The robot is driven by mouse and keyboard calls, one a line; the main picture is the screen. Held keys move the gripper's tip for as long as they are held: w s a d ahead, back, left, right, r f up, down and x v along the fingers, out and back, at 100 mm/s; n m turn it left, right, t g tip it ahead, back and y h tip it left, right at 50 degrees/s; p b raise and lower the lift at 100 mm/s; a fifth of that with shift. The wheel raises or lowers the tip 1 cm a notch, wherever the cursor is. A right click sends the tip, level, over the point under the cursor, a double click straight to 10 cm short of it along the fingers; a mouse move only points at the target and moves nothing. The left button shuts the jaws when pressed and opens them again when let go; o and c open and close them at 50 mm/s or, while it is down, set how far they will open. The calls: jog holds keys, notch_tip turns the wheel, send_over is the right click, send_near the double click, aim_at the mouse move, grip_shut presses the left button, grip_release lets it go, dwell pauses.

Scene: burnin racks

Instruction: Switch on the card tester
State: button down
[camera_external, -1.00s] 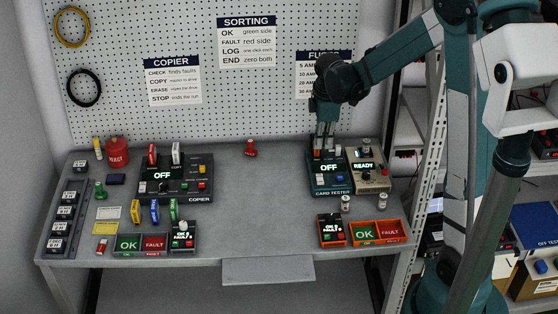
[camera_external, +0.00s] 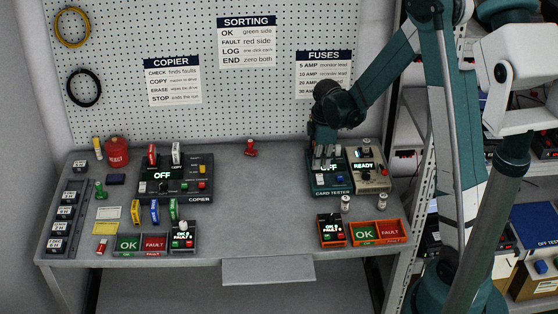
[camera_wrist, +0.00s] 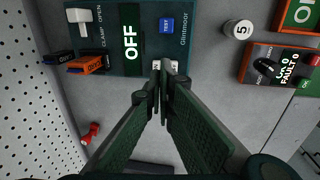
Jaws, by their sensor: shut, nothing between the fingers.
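The card tester (camera_external: 331,188) is a dark teal box on the right half of the bench. Its display reads OFF, and in the wrist view the OFF display (camera_wrist: 130,40) also shows. My gripper (camera_external: 321,164) is shut and empty, low over the tester's back part and hiding some of it. In the wrist view my gripper (camera_wrist: 161,72) has its fingertips at a small white part (camera_wrist: 172,66) on the tester's edge. The fingertips partly hide that part; I cannot tell whether they touch it. A blue TEST button (camera_wrist: 167,24) and a white clamp lever (camera_wrist: 80,15) are on the panel.
A beige unit reading READY (camera_external: 371,178) stands close on the tester's right. White cylinders (camera_external: 346,203), a small counter (camera_external: 330,229) and the OK/FAULT tray (camera_external: 375,232) lie in front. The copier (camera_external: 176,178) is left. The bench middle is clear.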

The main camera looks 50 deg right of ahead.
aim_at(320, 178)
jog(key=shift+w+d+f, duration=0.1)
jog(key=shift+w+f, duration=0.05)
jog(key=shift+f, duration=0.85)
jog(key=shift+w+d+f, duration=0.1)
jog(key=shift+f, duration=0.85)
jog(key=shift+f, duration=0.1)
jog(key=shift+w+d+f+g+y+b, duration=0.15)
jog(key=shift+f+g+y+b, duration=0.25)
jog(key=shift+b, duration=0.3)
jog(key=shift+r, duration=0.1)
jog(key=shift+s+a, duration=0.2)
jog(key=shift+s, duration=0.05)
jog(key=shift+s+a, duration=0.3)
jog(key=shift+a, duration=0.05)
jog(key=shift+r, duration=0.2)
